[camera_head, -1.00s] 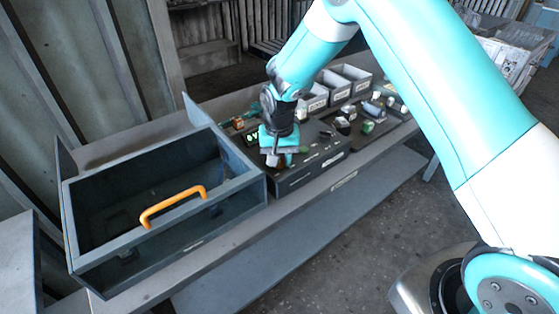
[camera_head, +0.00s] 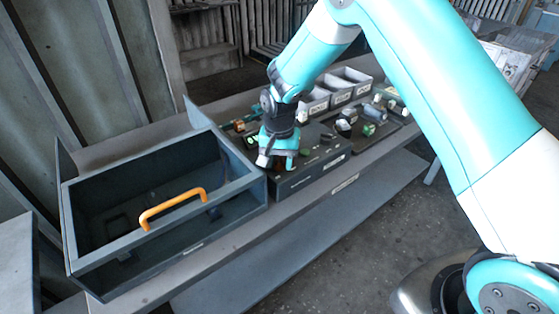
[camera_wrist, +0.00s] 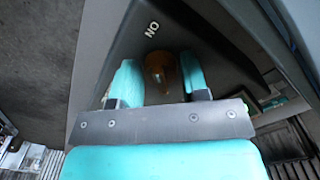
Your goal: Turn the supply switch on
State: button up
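The switch panel is a dark box (camera_head: 310,174) on the bench, just right of the open drawer-like housing. In the wrist view an orange-brown knob (camera_wrist: 160,72) sits on its dark face (camera_wrist: 118,45), beside a white "ON" label (camera_wrist: 152,29). My gripper (camera_head: 276,163) points down at the box's left end. In the wrist view my gripper (camera_wrist: 160,78) has its teal fingers apart, one on each side of the knob. The gaps are narrow, and I cannot tell whether either finger touches. The gripper hides the knob in the head view.
The open grey housing (camera_head: 240,186) with an orange handle (camera_head: 172,206) stands close on the left. Small parts and grey bins (camera_head: 338,88) lie to the right and behind. A lower shelf (camera_head: 300,240) and open floor are in front.

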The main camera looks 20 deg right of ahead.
aim_at(280, 161)
jog(key=shift+o, duration=1.1)
notch_tip(280, 161, up, 18)
jog(key=b, duration=0.3)
jog(key=shift+f, duration=0.25)
jog(key=shift+s, duration=0.1)
